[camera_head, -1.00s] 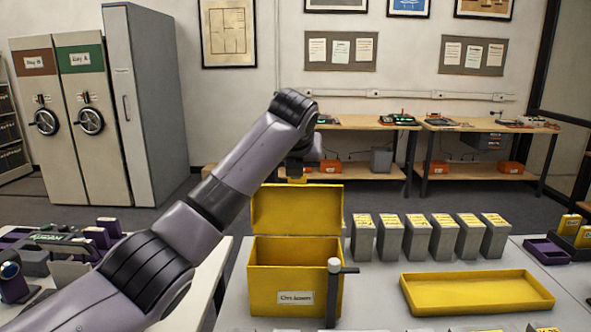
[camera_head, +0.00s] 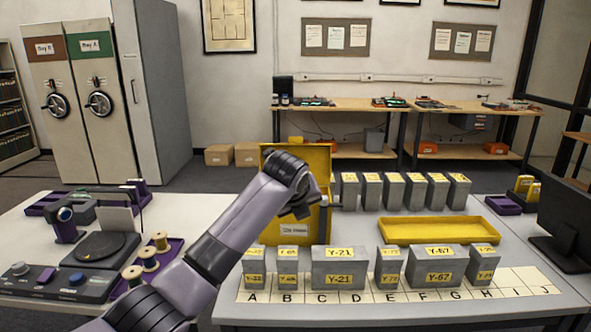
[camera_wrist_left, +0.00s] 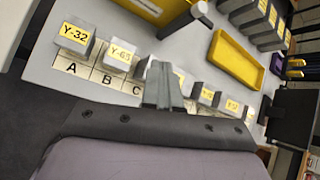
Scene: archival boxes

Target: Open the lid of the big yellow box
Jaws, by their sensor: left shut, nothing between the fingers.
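The big yellow box (camera_head: 321,225) stands on the grey table, partly hidden behind my left arm. Its yellow lid (camera_head: 305,150) stands upright at the back, raised off the box. In the left wrist view part of the yellow box (camera_wrist_left: 160,9) shows at the top. My left gripper (camera_head: 303,211) is shut and empty in front of the box, with its fingers pointing down. In the left wrist view the left gripper (camera_wrist_left: 162,90) hides part of the row of grey boxes. My right gripper is not in view.
Several labelled grey boxes (camera_head: 338,280) stand along a lettered strip (camera_head: 390,297) in front. More grey boxes (camera_head: 412,190) line the back. A shallow yellow tray (camera_head: 438,231) lies to the right, and a dark monitor (camera_head: 566,220) stands at the right edge.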

